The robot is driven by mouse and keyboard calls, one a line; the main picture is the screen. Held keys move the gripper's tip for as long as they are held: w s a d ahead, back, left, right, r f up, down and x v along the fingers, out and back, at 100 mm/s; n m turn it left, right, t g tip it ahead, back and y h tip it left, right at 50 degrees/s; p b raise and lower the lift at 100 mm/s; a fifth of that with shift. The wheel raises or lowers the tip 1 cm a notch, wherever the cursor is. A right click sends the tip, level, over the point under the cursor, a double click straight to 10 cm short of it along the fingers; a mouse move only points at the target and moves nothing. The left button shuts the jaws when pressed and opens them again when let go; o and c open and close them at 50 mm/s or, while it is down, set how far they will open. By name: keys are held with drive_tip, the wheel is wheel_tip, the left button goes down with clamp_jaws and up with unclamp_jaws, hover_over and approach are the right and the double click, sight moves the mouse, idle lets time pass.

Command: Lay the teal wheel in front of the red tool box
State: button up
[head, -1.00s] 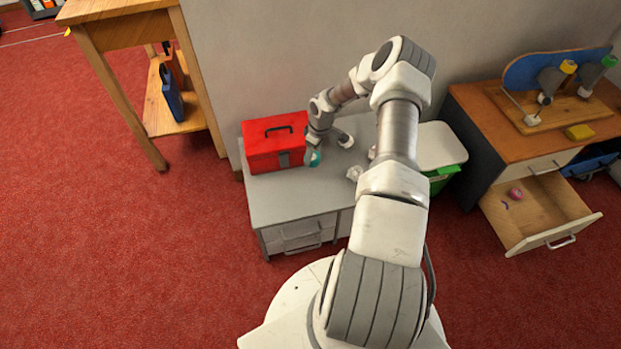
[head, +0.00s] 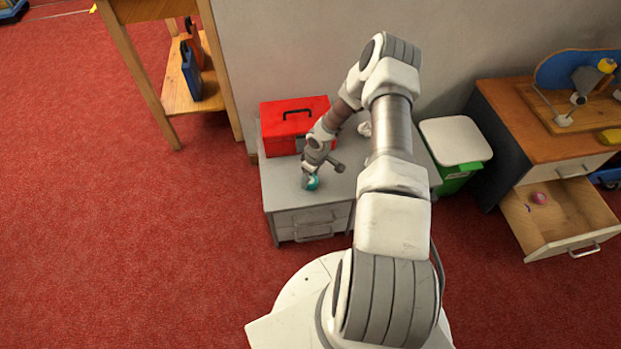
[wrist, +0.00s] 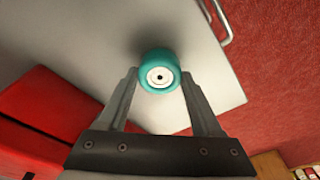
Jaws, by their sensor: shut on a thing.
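The teal wheel (head: 313,183) is a small teal ring with a pale hub. My gripper (head: 310,181) is shut on it, over the front part of the grey cabinet top (head: 284,194). In the wrist view the wheel (wrist: 160,72) sits between the two fingertips of my gripper (wrist: 159,75), its hub face toward the camera. The red tool box (head: 287,128) stands at the back left of the cabinet top; it also shows at the left in the wrist view (wrist: 45,112). The wheel is in front of the box and a little right. I cannot tell whether it touches the top.
A green bin with a white lid (head: 455,142) stands right of the cabinet. An open drawer (head: 577,215) juts from the wooden desk farther right and holds a small pink thing (head: 539,198). The cabinet top's front left is bare. A white thing (head: 364,129) lies behind my arm.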

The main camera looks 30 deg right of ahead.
drive_tip(key=shift+f, duration=0.1)
drive_tip(key=o, duration=1.3)
drive_tip(key=shift+o, duration=0.2)
